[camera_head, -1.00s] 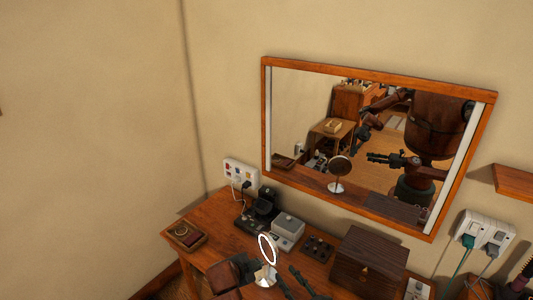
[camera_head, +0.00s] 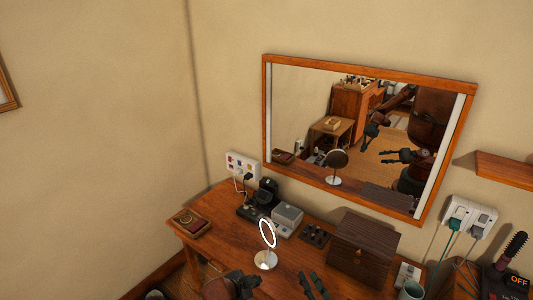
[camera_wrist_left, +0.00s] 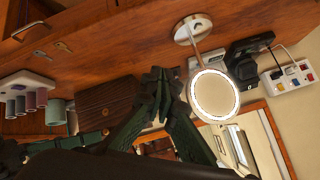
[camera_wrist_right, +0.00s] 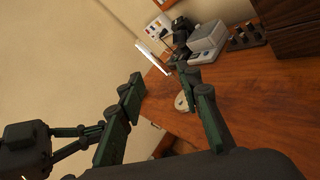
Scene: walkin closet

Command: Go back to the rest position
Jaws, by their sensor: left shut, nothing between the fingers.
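My left gripper (camera_wrist_left: 158,85) is shut and empty in the left wrist view, its fingertips together in front of the wooden desk. My right gripper (camera_wrist_right: 160,88) has its fingers apart and nothing between them in the right wrist view. In the head view, dark parts of both my arms show at the bottom edge, in front of the desk (camera_head: 285,268). A round makeup mirror (camera_head: 268,233) stands upright on the desk beyond them. It also shows in the left wrist view (camera_wrist_left: 213,97), right of the left fingers.
A dark wooden box (camera_head: 362,250), a grey device (camera_head: 287,218) and a small tray (camera_head: 190,223) stand on the desk. A framed wall mirror (camera_head: 300,180) hangs behind and reflects me. A cup (camera_head: 411,291) and wall sockets (camera_head: 470,216) are at right.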

